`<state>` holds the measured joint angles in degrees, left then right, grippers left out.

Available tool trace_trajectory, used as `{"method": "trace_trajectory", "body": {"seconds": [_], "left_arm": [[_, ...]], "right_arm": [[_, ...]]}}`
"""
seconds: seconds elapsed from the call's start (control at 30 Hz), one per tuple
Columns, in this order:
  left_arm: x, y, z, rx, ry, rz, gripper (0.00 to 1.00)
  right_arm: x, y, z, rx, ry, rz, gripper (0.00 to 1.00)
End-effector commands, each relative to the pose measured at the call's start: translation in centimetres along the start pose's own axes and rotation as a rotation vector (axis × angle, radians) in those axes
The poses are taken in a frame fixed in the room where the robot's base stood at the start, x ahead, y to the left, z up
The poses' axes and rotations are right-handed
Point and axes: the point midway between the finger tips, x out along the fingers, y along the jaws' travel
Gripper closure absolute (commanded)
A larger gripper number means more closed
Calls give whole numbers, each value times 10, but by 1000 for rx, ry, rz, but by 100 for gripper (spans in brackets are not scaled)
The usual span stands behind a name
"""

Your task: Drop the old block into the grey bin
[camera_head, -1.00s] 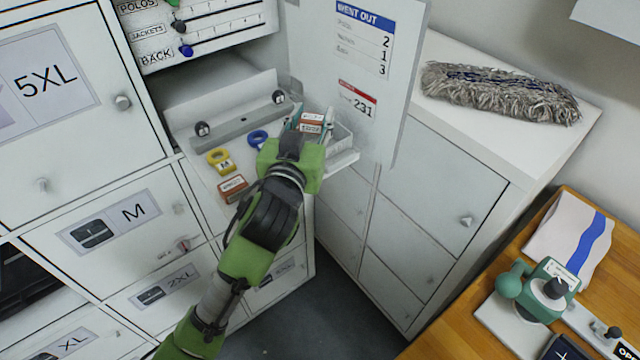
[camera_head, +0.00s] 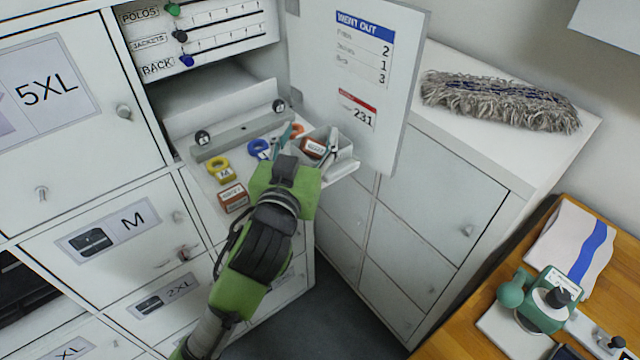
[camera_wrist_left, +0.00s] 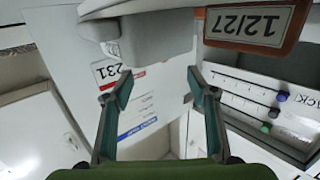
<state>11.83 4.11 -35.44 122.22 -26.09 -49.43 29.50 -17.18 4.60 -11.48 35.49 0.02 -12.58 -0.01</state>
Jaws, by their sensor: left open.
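A block with an orange-red frame and white label (camera_head: 313,147) sits tilted in the small grey bin (camera_head: 345,151) at the right end of the pulled-out shelf. My left gripper (camera_head: 307,137) is at the bin with its fingers apart, close around the block in the head view. In the left wrist view the teal-padded fingers (camera_wrist_left: 163,88) are spread with nothing between them. A second similar block (camera_head: 233,196) lies on the shelf's front left. A block marked 12/27 (camera_wrist_left: 250,22) shows upside down in the wrist view. My right gripper is not in view.
Yellow (camera_head: 220,169) and blue (camera_head: 258,148) ring tags lie on the shelf beside a grey rail (camera_head: 238,135). A white door panel with a count sheet (camera_head: 362,70) stands just behind the bin. A mop head (camera_head: 500,100) lies on the right cabinet.

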Motion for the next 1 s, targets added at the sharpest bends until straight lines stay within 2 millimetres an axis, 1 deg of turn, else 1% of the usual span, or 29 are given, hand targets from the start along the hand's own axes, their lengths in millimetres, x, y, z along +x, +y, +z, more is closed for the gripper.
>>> {"method": "trace_trajectory", "body": {"seconds": [0.03,0.2,0.3,0.4,0.6,1.0], "left_arm": [[-12,0,1,-2,-1,1,47],[-49,0,2,-2,-3,1,47],[-66,0,1,0,-2,1,47],[-78,0,1,0,-1,1,47],[-88,0,0,2,0,0,47],[-88,0,0,1,0,0,47]], "right_arm": [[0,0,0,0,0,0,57],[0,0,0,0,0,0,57],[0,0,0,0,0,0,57],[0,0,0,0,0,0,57],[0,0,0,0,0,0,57],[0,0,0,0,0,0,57]]}}
